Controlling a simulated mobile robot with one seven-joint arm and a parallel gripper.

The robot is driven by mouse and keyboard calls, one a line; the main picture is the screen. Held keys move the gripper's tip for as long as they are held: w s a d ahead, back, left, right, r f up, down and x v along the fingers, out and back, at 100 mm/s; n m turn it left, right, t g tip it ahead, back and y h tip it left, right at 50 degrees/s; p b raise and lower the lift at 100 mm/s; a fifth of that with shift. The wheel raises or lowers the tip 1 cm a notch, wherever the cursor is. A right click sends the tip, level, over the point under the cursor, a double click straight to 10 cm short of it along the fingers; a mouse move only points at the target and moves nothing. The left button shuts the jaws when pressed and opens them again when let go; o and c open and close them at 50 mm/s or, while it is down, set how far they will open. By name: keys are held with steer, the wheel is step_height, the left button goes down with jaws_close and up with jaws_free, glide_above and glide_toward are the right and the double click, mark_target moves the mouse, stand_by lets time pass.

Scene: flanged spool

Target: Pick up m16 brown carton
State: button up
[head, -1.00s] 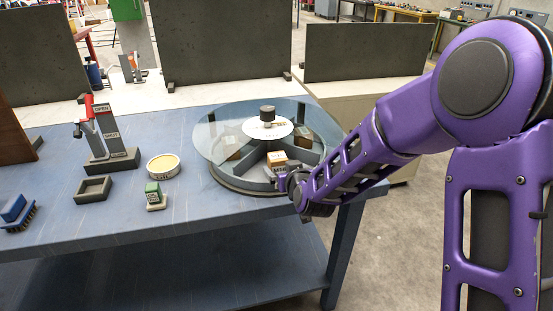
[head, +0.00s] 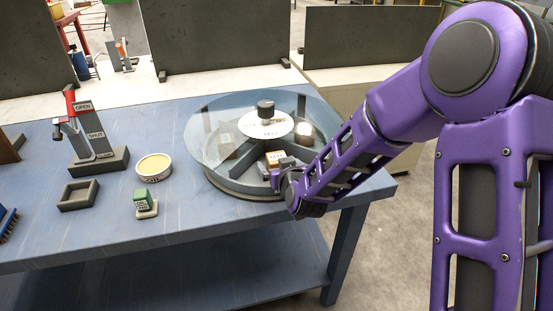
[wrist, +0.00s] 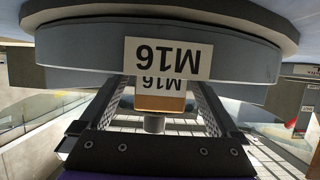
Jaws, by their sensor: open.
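The m16 brown carton (head: 274,157) stands in the front compartment of the round flanged spool (head: 212,180), under its clear top disc. In the wrist view, which looks upside down, the carton (wrist: 160,102) shows its M16 label and brown side between my two fingers. A white M16 plate on the spool's base rim (wrist: 85,60) overlaps the carton's label there. My gripper (wrist: 160,92) is open, one finger on each side of the carton, with gaps. In the head view my gripper (head: 280,174) is at the spool's front right opening, partly hidden by my wrist.
Grey dividers and a central post with a dark knob (head: 265,108) bound the compartments. Other boxes stand in the left compartment (head: 228,148) and right compartment (head: 304,132). A round tin (head: 153,166), a green-topped block (head: 143,198) and an OPEN/SHUT lever stand (head: 97,160) are left.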

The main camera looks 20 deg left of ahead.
steer(key=shift+w+a, duration=0.1)
jaws_close()
stand_by(0.6)
